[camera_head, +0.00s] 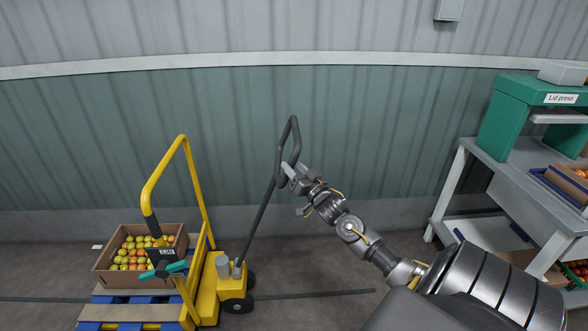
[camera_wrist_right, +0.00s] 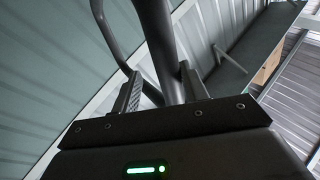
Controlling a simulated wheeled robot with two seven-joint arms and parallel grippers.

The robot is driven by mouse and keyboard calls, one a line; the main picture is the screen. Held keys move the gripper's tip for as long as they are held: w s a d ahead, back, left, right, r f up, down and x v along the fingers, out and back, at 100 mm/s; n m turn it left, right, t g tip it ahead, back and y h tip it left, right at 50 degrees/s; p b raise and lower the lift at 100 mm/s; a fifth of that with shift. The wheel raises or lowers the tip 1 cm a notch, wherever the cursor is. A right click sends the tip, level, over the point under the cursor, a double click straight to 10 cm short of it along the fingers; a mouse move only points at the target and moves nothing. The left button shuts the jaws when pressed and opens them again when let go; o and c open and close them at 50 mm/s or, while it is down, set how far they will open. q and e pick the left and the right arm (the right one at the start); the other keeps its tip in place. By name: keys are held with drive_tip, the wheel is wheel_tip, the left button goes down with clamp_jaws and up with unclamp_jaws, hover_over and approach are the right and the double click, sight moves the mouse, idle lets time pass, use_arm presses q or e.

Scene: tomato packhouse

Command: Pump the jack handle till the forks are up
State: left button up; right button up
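The yellow pallet jack (camera_head: 208,290) stands at the lower left. Its dark jack handle (camera_head: 262,220) leans up and to the right, ending in a grey loop (camera_head: 294,130). My right gripper (camera_head: 289,170) is at the bottom of this loop. In the right wrist view, the handle bar (camera_wrist_right: 158,35) runs between my two fingers (camera_wrist_right: 162,92). The fingers stand apart, with a gap on the left of the bar, so the gripper looks open around it. The forks are hidden by the load. My left gripper is not in view.
A blue and wooden pallet (camera_head: 130,313) carries a cardboard box (camera_head: 125,281) of tomatoes. A yellow hoop rail (camera_head: 153,185) and a teal lever (camera_head: 165,268) stand beside it. A grey bench (camera_head: 520,185) with a green lid press (camera_head: 510,115) is at right.

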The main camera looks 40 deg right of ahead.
drive_tip(key=b+v, duration=0.2)
drive_tip(key=v, duration=0.8)
drive_tip(key=shift+s, duration=0.4)
drive_tip(key=shift+f, duration=0.15)
